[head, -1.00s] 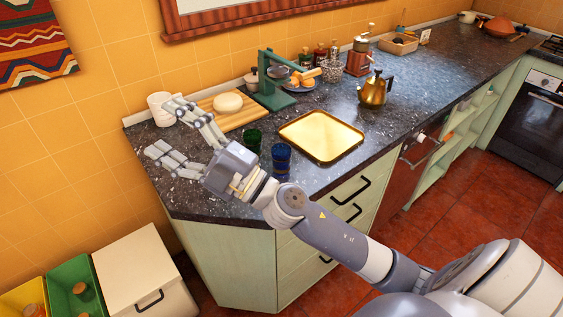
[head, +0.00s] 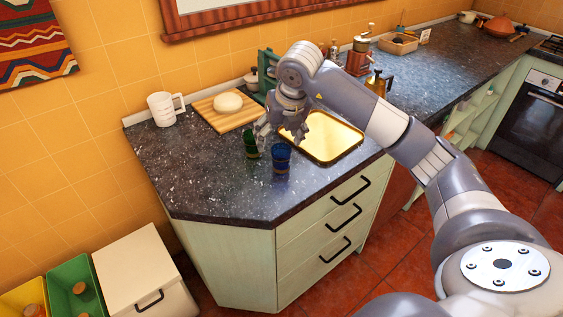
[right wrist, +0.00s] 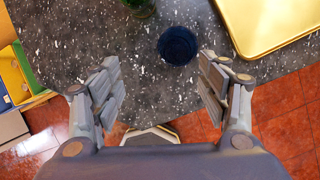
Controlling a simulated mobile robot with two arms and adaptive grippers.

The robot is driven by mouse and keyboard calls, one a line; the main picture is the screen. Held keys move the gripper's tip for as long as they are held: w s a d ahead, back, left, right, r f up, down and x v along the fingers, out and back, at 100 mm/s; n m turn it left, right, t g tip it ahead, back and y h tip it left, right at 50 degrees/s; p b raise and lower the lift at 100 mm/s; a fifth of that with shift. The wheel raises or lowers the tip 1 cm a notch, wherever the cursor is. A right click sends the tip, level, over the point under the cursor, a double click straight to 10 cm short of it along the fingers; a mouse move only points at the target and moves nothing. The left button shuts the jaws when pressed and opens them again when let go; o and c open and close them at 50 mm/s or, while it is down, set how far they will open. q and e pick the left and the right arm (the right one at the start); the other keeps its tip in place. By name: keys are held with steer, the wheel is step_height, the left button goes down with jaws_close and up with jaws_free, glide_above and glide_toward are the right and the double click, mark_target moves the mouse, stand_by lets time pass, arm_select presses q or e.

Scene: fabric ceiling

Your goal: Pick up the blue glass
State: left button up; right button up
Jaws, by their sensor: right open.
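The blue glass (head: 281,158) stands upright on the dark speckled counter near its front edge, left of the gold tray. In the right wrist view the blue glass (right wrist: 178,45) lies ahead, beyond the fingertips and right of the middle between them. My right gripper (head: 280,130) is above and just behind the blue glass in the head view, pointing down. Its fingers stand wide apart and empty in the right wrist view (right wrist: 160,85). A green glass (head: 251,143) stands close to the left of the blue one. My left gripper is not in view.
The gold tray (head: 327,139) lies right of the glasses. A cutting board (head: 213,115) with a pale round item and a white mug (head: 163,108) are behind. The counter (head: 205,180) is clear to the left. Drawers with black handles are below.

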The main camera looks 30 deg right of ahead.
mark_target(281, 152)
steer(key=shift+m+h, duration=0.3)
steer(key=shift+h, duration=0.1)
steer(key=f, duration=0.1)
steer(key=w+d+f, duration=0.1)
steer(key=d+f+p, duration=0.1)
steer(key=shift+w+d+f, duration=0.25)
steer(key=shift+f, duration=0.15)
steer(key=p+x, duration=0.2)
steer(key=x, duration=0.3)
steer(key=shift+w+f, duration=0.1)
steer(key=shift+f, duration=0.1)
steer(key=shift+w+f, duration=0.15)
steer(key=shift+f, duration=0.15)
steer(key=c, duration=1.2)
